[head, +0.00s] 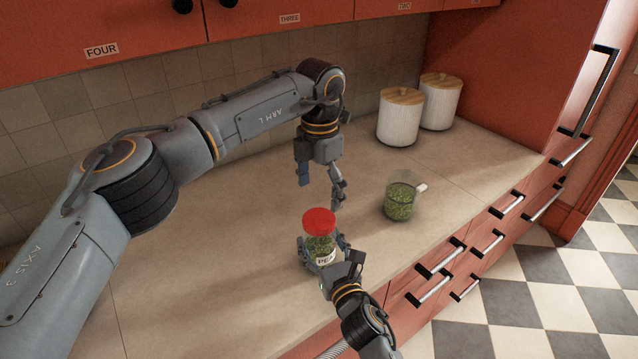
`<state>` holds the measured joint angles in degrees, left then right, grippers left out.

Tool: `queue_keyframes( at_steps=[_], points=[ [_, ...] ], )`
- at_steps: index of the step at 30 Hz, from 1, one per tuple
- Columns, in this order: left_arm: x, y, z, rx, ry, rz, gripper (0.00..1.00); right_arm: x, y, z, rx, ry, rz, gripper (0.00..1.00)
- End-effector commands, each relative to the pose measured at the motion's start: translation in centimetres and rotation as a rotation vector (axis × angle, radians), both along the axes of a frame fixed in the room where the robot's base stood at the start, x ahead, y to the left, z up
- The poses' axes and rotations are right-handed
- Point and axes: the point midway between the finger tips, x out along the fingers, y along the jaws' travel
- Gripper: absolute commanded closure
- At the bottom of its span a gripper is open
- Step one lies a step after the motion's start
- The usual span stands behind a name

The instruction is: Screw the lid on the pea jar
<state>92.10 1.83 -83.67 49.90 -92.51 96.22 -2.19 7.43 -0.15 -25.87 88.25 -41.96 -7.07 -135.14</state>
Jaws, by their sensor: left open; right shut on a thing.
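The pea jar (321,244) stands upright on the counter, with green peas inside and a partly hidden white label low on its front. A red lid (319,221) sits on top of the jar's mouth; I cannot tell whether it is screwed tight. My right gripper (323,262) is shut around the lower part of the jar. My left gripper (320,193) is open and empty, pointing down above the counter behind the jar, apart from the lid.
A clear measuring cup (402,196) with peas stands to the right, near the counter's front edge. Two white canisters with wooden lids, one nearer (399,120) and one behind (440,103), stand at the back right. Red wall cabinets hang above. The left counter (190,270) is clear.

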Motion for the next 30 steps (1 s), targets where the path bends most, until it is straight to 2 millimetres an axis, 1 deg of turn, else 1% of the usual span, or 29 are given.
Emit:
queue_keyframes(
  at_steps=[3, 21, 24, 27, 30],
  points=[
    [0.0, 0.0, 0.2, -0.001, 0.000, 0.243, 0.15, 0.0, 0.0, -0.1, -0.001, 0.002, 0.000, 1.00],
    [0.0, 0.0, 0.9, 0.001, 0.001, 1.475, 0.15, 0.0, 0.0, -0.1, -0.001, 0.002, 0.000, 1.00],
    [0.0, 0.0, 1.1, 0.001, 0.003, 1.640, 0.15, 0.0, 0.0, -0.1, -0.001, 0.002, 0.000, 1.00],
    [0.0, 0.0, 1.1, 0.001, 0.003, 1.766, 0.15, 0.0, 0.0, -0.1, -0.001, 0.002, 0.000, 1.00],
    [0.0, 0.1, 1.2, 0.002, 0.004, 1.847, 0.15, 0.0, 0.0, -0.1, -0.001, 0.002, 0.000, 1.00]
  ],
)
